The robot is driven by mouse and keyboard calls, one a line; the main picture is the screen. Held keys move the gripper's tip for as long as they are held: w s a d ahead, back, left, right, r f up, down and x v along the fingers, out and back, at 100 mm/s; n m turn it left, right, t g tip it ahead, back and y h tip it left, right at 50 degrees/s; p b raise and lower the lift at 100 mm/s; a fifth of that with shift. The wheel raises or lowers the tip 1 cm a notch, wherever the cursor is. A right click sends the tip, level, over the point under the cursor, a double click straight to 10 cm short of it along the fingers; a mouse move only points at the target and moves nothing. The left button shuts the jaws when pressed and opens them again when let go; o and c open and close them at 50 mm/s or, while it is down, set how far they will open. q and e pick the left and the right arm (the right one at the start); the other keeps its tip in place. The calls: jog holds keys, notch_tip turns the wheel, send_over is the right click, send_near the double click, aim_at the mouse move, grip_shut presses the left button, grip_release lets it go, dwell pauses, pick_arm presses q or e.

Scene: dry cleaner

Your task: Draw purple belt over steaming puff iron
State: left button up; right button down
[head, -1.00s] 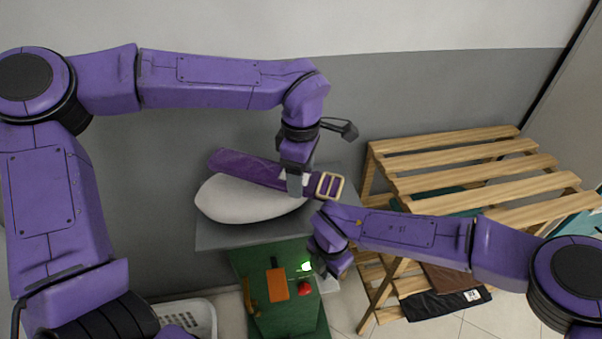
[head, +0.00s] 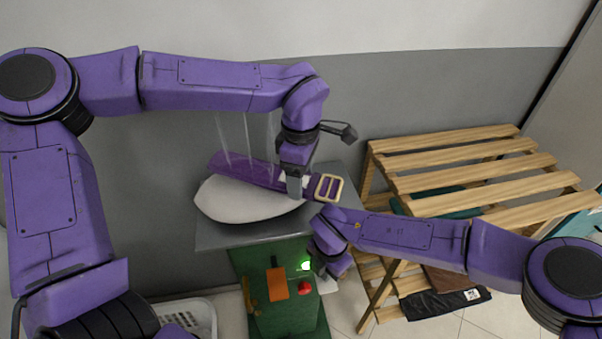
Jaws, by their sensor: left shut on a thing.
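The purple belt (head: 240,170) lies across the white puff iron (head: 235,204), with its gold buckle (head: 329,187) sticking out past the pad's right end. My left gripper (head: 294,189) is shut on the belt near the buckle, just over the pad's right part. Thin white steam streaks rise from the belt and pad. My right gripper (head: 328,275) is low, beside the green machine front (head: 262,315) and close to a lit green button (head: 306,265). Its fingertips are too small and partly hidden to tell whether they are open.
The pad sits on a grey table top (head: 225,238). The green front carries an orange plate (head: 278,284) and a red button (head: 305,288). A wooden slatted rack (head: 480,165) stands close on the right. A white basket (head: 200,315) is at the lower left.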

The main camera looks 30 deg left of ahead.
aim_at(314, 184)
pick_arm(q)
jog(key=shift+s+f, duration=0.1)
jog(key=shift+f, duration=0.9)
dwell(0.6)
jog(key=shift+d, duration=0.15)
jog(key=shift+w+d, duration=0.15)
jog(key=shift+d, duration=0.5)
jog(key=shift+w+d, duration=0.15)
jog(key=shift+d, duration=0.5)
jog(key=shift+s+a, duration=0.2)
jog(key=shift+a, duration=0.75)
jog(key=shift+s+a, duration=0.2)
jog(key=shift+a, duration=0.75)
jog(key=shift+s+a, duration=0.2)
jog(key=shift+a, duration=0.75)
jog(key=shift+f, duration=0.1)
jog(key=shift+d, duration=0.25)
